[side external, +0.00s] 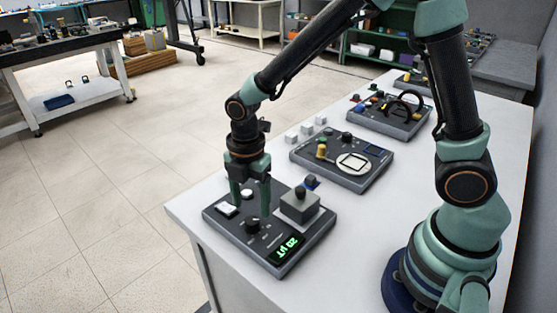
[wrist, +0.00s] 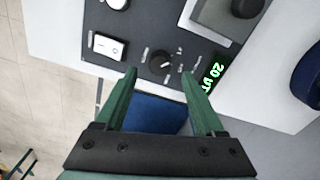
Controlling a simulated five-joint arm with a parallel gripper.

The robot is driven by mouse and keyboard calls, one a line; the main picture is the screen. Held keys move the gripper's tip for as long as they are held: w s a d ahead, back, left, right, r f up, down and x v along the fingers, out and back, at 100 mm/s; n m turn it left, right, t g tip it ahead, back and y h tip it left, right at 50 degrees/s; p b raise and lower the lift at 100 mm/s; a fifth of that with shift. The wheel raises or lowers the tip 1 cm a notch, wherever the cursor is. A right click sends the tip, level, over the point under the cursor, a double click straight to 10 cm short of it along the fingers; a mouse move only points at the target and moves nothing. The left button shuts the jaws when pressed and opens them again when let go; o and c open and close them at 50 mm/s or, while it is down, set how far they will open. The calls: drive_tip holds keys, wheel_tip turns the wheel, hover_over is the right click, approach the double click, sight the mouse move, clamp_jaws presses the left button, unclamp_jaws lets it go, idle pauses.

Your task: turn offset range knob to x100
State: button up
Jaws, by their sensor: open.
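The black knob (side external: 252,226) stands on the dark instrument panel (side external: 225,228), close to the lit display (side external: 286,247) that reads 20 µT in green. In the wrist view the knob (wrist: 160,63) has a pale pointer line and several small labels around it, too small to read. I cannot tell which label is x100. My gripper (side external: 250,203) is open and empty, pointing down over the panel. In the wrist view my gripper's fingertips (wrist: 159,74) lie on either side of the knob's near edge, with no visible contact.
A white rocker switch (wrist: 108,46) and a white round knob (side external: 246,194) sit on the same panel. A raised grey box with a black knob (side external: 300,204) stands beside them. Other instrument panels (side external: 340,163) line the white table (side external: 370,205). Bare tabletop lies to the right.

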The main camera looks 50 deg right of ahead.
sight(252, 220)
drive_tip(key=shift+f, duration=2.05)
drive_tip(key=shift+c, duration=0.3)
clamp_jaws()
